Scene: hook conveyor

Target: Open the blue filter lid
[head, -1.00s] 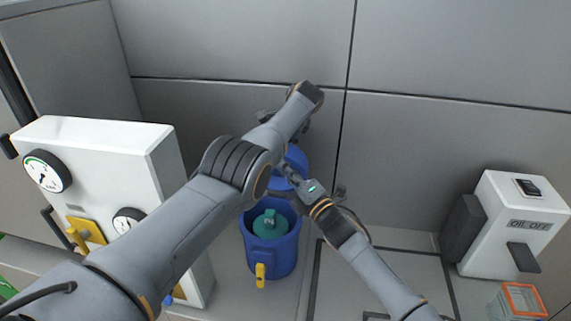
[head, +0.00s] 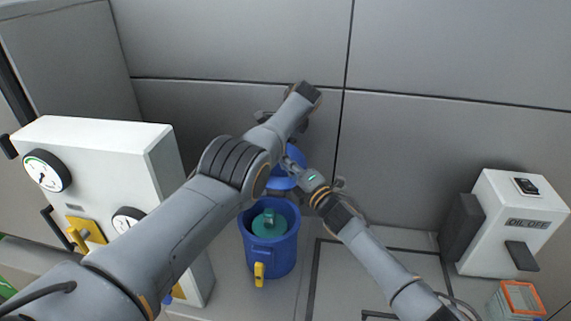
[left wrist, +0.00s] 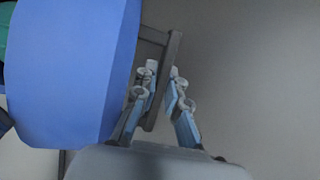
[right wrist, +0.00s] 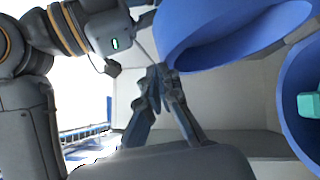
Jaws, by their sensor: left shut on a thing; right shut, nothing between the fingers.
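The blue filter housing (head: 284,262) stands on the floor with its top uncovered and a teal filter (head: 268,224) inside. Its blue lid (head: 293,156) is tilted up behind the opening, partly hidden by my arms. In the left wrist view the lid (left wrist: 75,75) fills the left side, and my left gripper (left wrist: 160,78) is shut on the grey lid handle (left wrist: 174,50). My right gripper (right wrist: 160,75) is shut and empty, with its fingertips close to the lid's edge (right wrist: 215,50); I cannot tell whether they touch.
A white gauge cabinet (head: 105,150) with a yellow handle stands at left. A white box marked OIL OFF (head: 515,215) and an orange-rimmed container (head: 520,298) are at right. A grey wall is close behind the lid. The floor between housing and right box is fairly clear.

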